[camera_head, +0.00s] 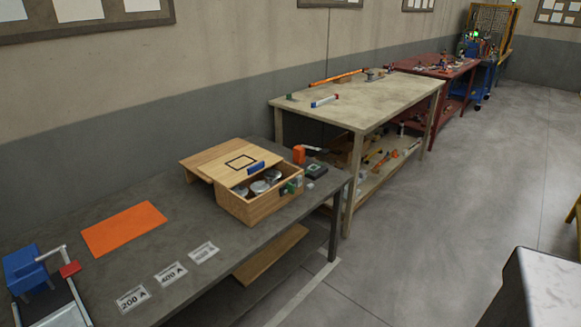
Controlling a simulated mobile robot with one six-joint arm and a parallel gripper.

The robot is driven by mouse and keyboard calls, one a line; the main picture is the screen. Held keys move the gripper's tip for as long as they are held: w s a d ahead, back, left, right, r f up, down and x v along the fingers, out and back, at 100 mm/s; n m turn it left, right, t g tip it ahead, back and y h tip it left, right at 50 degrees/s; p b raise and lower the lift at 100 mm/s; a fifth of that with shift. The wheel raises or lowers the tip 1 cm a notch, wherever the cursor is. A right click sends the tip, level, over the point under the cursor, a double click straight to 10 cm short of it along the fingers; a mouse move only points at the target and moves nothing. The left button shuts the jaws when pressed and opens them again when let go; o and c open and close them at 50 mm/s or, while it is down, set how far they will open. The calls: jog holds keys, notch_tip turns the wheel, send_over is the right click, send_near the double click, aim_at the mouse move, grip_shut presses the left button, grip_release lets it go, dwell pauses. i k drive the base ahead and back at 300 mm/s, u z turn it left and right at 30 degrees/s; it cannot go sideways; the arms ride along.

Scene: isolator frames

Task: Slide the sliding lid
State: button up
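A wooden box (254,207) stands on the near grey table, towards its right end. Its flat wooden sliding lid (209,165) lies over the back left part of the box and sticks out past its left side. The lid has a black square outline and a blue handle (256,167) near its right edge. The front right part of the box is uncovered, and grey round items (262,186) and a green item show inside. My gripper is not in view.
The grey table (194,266) also bears an orange mat (123,229), labels marked 200 A and 400 A, and a blue device (26,268) at the left. Small orange and dark items stand behind the box. A beige table (364,98) stands beyond; open floor lies to the right.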

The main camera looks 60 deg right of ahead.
aim_at(231, 169)
jog(key=z, duration=0.05)
jog(key=k, duration=0.2)
jog(key=z, duration=1.75)
jog(key=k, duration=0.95)
jog(key=u, duration=0.15)
jog(key=i, duration=0.75)
jog(key=z, duration=0.05)
